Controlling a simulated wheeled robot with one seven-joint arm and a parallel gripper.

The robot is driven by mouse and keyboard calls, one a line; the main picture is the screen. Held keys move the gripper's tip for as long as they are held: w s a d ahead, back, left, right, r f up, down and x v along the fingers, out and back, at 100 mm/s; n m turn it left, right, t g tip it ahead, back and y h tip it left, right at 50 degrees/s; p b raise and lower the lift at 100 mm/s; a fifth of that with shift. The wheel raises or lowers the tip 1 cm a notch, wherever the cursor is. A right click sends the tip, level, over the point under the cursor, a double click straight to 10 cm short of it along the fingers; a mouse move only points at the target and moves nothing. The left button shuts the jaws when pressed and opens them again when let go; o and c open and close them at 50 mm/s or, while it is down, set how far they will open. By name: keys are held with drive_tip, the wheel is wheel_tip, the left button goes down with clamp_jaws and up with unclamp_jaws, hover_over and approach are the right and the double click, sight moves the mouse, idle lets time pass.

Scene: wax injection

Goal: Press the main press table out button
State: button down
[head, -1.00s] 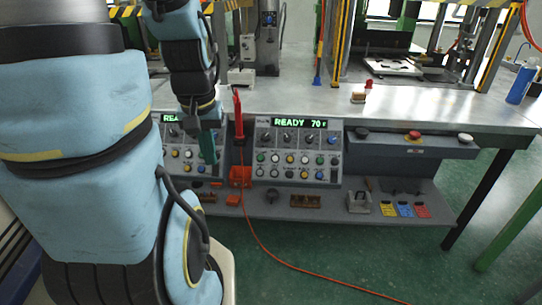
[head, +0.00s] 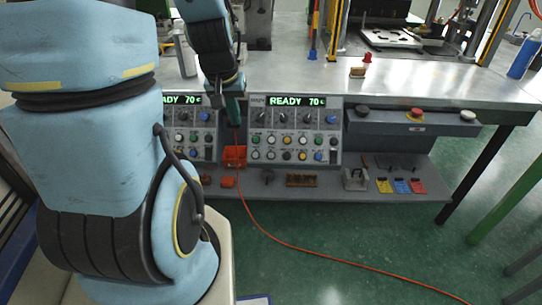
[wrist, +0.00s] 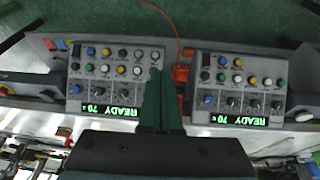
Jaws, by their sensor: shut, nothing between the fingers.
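Two grey control panels with READY 70 displays hang under the bench front, the right panel (head: 295,130) and the left panel (head: 190,130). Each has rows of knobs and coloured buttons, whose labels are too small to read, so I cannot tell which is the table out button. My gripper (head: 234,118) is shut and empty, in front of the gap between the panels. In the wrist view, turned upside down, its green fingers (wrist: 160,75) overlap the inner edge of the left-hand panel (wrist: 115,75), near a white button (wrist: 155,56). Contact cannot be told.
A red holder (head: 234,157) with an orange cable sits between the panels. A button box (head: 412,118) with a red button is at right. A lower shelf (head: 335,182) holds small tools and coloured tags.

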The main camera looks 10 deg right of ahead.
drive_tip(key=w+d+f+m+t, duration=0.2)
drive_tip(key=w+d+f, duration=0.3)
drive_tip(key=w+d, duration=0.25)
drive_tip(key=m+t+y, duration=0.1)
drive_tip(key=t+y, duration=0.1)
drive_tip(key=t, duration=0.1)
hover_over(274, 156)
drive_tip(key=s, duration=0.3)
wheel_tip(274, 156, down, 5)
drive_tip(key=s+a+f+m+t+y, duration=0.1)
drive_tip(key=s+f+m+t+y, duration=0.2)
drive_tip(key=s+f+y, duration=0.3)
drive_tip(key=shift+s+a+f+m+t+y, duration=0.35)
drive_tip(key=shift+s+m+y, duration=0.1)
drive_tip(key=shift+m+y, duration=0.4)
drive_tip(key=shift+w+d+f+b, duration=0.2)
drive_tip(key=shift+w+f+b, duration=0.75)
drive_tip(key=shift+w, duration=0.15)
drive_tip(key=shift+w+d+f+b, duration=0.25)
drive_tip(key=shift+w+f+b, duration=0.7)
drive_tip(key=shift+w, duration=0.2)
drive_tip(key=shift+w+d+f+b, duration=0.2)
drive_tip(key=shift+w+f+b, duration=0.75)
drive_tip(key=shift+w, duration=0.15)
drive_tip(key=shift+w+f, duration=0.1)
drive_tip(key=shift+w, duration=0.05)
